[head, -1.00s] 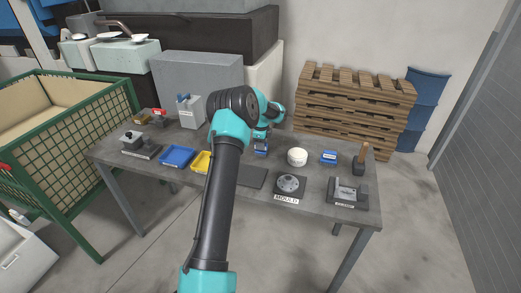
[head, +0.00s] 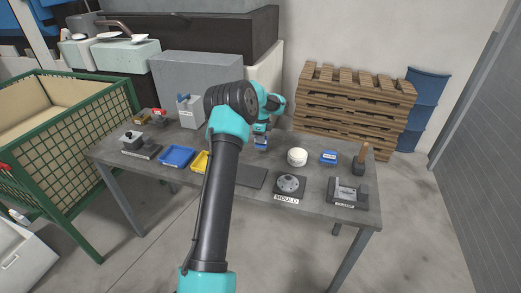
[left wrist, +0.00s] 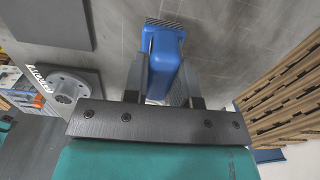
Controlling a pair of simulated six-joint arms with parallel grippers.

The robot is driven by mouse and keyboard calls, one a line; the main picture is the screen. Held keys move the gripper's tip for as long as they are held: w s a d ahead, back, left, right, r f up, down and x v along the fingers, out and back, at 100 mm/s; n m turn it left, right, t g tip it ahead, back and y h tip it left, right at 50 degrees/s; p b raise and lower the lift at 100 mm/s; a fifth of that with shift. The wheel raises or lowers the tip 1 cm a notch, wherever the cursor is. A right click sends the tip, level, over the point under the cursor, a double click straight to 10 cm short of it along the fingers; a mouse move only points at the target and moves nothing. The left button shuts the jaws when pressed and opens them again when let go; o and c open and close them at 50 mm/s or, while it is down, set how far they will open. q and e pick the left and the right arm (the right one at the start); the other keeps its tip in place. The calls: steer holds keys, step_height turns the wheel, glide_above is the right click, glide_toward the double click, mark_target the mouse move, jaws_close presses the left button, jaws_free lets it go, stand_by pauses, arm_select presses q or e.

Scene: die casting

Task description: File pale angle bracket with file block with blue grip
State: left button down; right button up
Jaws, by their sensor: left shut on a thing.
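The file block with blue grip (left wrist: 165,48) is between the two fingers of my left gripper (left wrist: 163,80) in the left wrist view. The gripper is shut on it, and a ribbed grey edge shows beyond the blue grip. In the head view my left gripper (head: 262,134) is over the back middle of the table, with the blue grip (head: 261,146) below it. A pale grey piece, possibly the pale angle bracket (head: 348,190), sits in a dark fixture (head: 361,203) at the table's right front; its shape is too small to be sure. My right gripper is not in view.
The grey table (head: 225,203) holds a blue tray (head: 177,156), a yellow tray (head: 201,161), a round mould (head: 290,184), a white round container (head: 297,157), a blue box (head: 329,158) and a wooden-handled tool (head: 361,157). A dark flat plate (head: 251,177) lies mid-front. Pallets (head: 355,100) stand behind.

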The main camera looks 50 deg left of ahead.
arm_select(q)
steer(key=shift+r, duration=1.2)
steer(key=shift+d, duration=0.1)
steer(key=w+d+n, duration=0.1)
steer(key=d+n, duration=0.1)
steer(key=d, duration=1)
steer(key=w+d+r+n, duration=0.1)
steer(key=d, duration=1)
steer(key=w+d+r+n, duration=0.1)
steer(key=w+d+n, duration=0.1)
steer(key=d, duration=1)
steer(key=shift+d+r+n, duration=0.15)
steer(key=shift+d+n, duration=0.15)
steer(key=shift+d, duration=0.05)
steer(key=s+d+n, duration=0.2)
steer(key=s+d, duration=0.2)
steer(key=d, duration=0.7)
steer(key=shift+s+d+r, duration=0.25)
steer(key=shift+d+r, duration=0.05)
steer(key=shift+r, duration=0.1)
